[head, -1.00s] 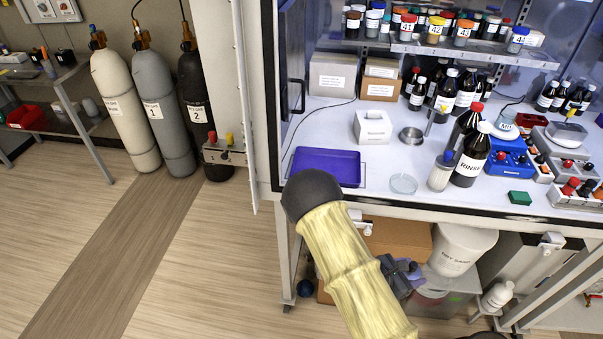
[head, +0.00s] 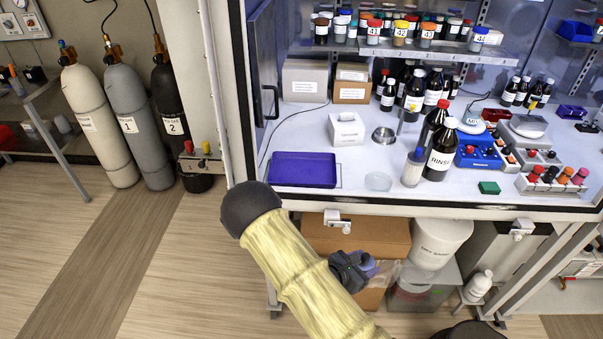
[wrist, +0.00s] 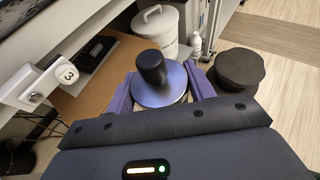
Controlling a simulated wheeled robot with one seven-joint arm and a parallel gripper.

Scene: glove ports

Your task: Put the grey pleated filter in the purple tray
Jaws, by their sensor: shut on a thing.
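The purple tray (head: 303,170) lies flat and empty on the white worktop of the cabinet, at its left front. My gripper (head: 368,266) is below the worktop's front edge, right of and lower than the tray, in front of the cardboard boxes. In the wrist view my gripper (wrist: 160,92) has its purple fingers shut on a round lavender-grey piece (wrist: 163,92) with a dark upright knob. I see no pleats on it, so I cannot tell if it is the grey pleated filter.
The worktop edge (head: 420,206) stands above my gripper. A white box (head: 347,129), a glass dish (head: 378,181) and a RINSE bottle (head: 440,155) stand near the tray. A cardboard box (head: 375,236) and a white bin (head: 440,240) are below. Open floor lies left.

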